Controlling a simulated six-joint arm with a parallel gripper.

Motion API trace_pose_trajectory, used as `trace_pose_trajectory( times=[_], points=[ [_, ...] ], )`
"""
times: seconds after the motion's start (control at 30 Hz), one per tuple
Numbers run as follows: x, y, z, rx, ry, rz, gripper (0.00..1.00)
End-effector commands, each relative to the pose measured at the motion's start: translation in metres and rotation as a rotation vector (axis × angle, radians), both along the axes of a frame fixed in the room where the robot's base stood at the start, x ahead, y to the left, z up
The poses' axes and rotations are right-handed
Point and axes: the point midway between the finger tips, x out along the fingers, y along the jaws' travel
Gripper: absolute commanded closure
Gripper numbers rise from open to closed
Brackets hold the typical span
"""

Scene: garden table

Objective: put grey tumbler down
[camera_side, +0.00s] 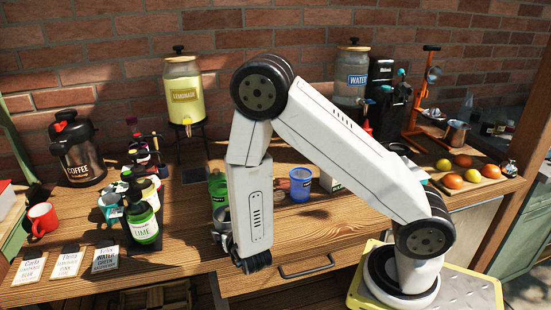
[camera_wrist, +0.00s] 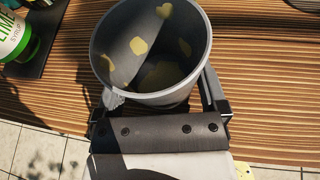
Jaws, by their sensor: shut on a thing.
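The grey tumbler (camera_wrist: 196,72) is in my gripper (camera_wrist: 160,98), with one finger on each side of it. In the wrist view I look into its mouth and see yellow patches inside. In the side view the tumbler (camera_side: 221,216) shows in part left of my forearm, near the table's front edge. It looks roughly upright. I cannot tell whether its base touches the wooden table (camera_side: 180,253). My arm hides part of it and most of the gripper in the side view.
A green lime syrup bottle (camera_side: 143,224) stands in a dark rack left of the tumbler. Name cards (camera_side: 68,262) lie at the front left. A green bottle (camera_side: 217,186) stands just behind the tumbler. A blue cup (camera_side: 300,184) stands right of my arm. Bare wood lies between rack and tumbler.

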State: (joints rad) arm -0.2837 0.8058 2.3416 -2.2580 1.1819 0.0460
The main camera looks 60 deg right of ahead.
Motion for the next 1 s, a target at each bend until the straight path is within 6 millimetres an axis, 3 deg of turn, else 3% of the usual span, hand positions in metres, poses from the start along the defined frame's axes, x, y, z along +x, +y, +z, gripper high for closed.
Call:
trace_pose_trajectory(
  times=[0.07,0.5,1.0],
  points=[
    [0.000,0.000,-0.001,0.000,0.000,0.000,0.00],
    [0.000,0.000,0.003,0.000,-0.001,0.000,0.00],
    [-0.040,0.028,0.023,0.000,-0.002,0.003,0.00]
  ],
)
